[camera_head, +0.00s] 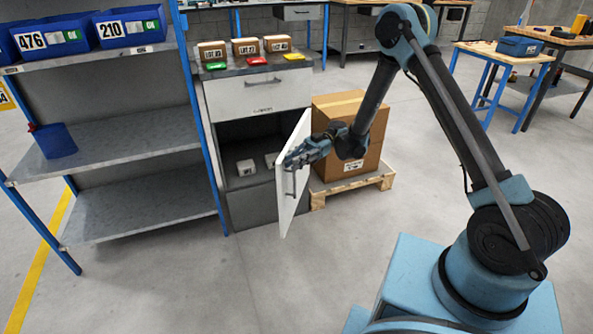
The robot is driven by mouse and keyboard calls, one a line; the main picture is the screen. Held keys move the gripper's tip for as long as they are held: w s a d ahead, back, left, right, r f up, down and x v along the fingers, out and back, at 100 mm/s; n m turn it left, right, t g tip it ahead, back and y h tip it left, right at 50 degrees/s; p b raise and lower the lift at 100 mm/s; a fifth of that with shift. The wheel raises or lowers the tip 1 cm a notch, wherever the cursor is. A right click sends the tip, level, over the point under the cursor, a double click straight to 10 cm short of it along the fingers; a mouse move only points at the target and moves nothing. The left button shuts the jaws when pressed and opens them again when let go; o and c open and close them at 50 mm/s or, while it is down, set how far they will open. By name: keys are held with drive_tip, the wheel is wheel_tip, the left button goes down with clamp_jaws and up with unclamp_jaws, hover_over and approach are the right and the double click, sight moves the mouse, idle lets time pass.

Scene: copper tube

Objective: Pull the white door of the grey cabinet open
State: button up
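The grey cabinet (251,208) stands between the shelf rack and the cardboard boxes. Its white door (286,209) stands swung well out from the front, hinged on the right side, so the dark inside shows. The door has a dark handle (292,184) on the face toward the right. My gripper (291,160) is at the upper part of the door, close to its face and just above the handle. Whether it touches the door or handle, and how far its fingers are apart, is too small to tell.
Small light blocks (246,167) lie inside the cabinet. Cardboard boxes (347,170) on a wooden pallet (372,182) stand close behind the door and my wrist. A blue-framed shelf rack (130,206) is at the left. The floor (240,290) in front is clear.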

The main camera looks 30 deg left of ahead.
drive_tip(key=shift+r, duration=1.4)
